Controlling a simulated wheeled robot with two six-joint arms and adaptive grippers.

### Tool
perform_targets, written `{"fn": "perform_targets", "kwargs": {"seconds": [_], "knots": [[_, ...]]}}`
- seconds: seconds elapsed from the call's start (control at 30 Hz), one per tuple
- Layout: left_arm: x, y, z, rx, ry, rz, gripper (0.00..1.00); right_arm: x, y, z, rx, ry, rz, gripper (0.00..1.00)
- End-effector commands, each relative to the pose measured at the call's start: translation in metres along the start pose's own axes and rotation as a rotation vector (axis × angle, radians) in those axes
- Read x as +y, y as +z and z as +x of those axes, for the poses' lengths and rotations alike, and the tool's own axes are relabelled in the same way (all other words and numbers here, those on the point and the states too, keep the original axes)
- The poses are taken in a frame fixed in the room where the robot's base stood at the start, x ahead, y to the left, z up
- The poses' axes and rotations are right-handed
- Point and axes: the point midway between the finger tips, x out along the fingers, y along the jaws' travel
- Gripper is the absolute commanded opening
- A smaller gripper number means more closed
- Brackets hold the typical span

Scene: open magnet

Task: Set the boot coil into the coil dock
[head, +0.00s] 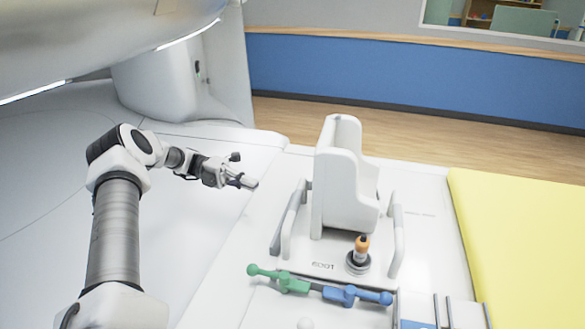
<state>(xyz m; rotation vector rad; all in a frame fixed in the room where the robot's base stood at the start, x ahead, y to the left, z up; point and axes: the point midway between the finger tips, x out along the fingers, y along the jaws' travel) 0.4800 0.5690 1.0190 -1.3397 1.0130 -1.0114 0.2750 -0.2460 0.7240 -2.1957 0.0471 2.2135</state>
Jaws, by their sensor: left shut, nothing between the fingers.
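The white boot coil (340,185) stands upright on a pale base plate right of centre. Grey rails flank it at left (289,215) and right (397,235), and a printed label is on the plate's front. An orange-and-black plug (361,246) stands in a round grey socket at the plate's front right. I cannot tell which part is the coil dock. My left gripper (246,182) is shut and empty, left of the boot coil and apart from it, above the white table. My right gripper is out of view.
A green lever (280,279) and a blue lever (345,294) lie across the table in front of the plate. A yellow pad (525,235) is at right. The white scanner body (180,80) fills the upper left. White surface around my left gripper is clear.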

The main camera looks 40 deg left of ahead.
Motion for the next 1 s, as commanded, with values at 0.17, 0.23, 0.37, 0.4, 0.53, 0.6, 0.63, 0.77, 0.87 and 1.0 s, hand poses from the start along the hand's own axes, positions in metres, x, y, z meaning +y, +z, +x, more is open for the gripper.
{"fn": "perform_targets", "kwargs": {"seconds": [0.17,0.23,0.37,0.4,0.53,0.6,0.63,0.77,0.87,1.0], "knots": [[-0.003,0.0,0.011,0.002,-0.002,0.0,0.0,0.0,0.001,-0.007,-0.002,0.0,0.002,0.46],[-0.004,0.0,0.022,0.003,-0.003,-0.002,0.0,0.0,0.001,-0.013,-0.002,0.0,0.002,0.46],[-0.005,-0.001,0.05,0.004,-0.002,-0.002,0.0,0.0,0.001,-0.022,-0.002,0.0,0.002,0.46],[-0.005,-0.001,0.059,0.005,-0.002,-0.002,0.0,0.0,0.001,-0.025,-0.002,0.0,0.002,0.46],[-0.004,-0.001,0.088,0.005,-0.001,-0.003,0.0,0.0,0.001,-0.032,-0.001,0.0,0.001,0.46],[-0.003,-0.001,0.103,0.005,0.0,-0.004,0.0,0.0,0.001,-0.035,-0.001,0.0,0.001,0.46],[-0.001,0.004,0.107,0.004,0.004,-0.003,0.0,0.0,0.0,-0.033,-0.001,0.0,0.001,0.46],[0.0,0.019,0.121,0.004,0.005,-0.003,0.0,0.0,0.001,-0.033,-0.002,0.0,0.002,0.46],[0.0,0.026,0.127,0.002,0.003,-0.001,0.0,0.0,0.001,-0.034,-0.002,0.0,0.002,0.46],[0.0,0.028,0.129,0.002,0.001,-0.001,0.0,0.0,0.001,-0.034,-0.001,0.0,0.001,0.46]]}}
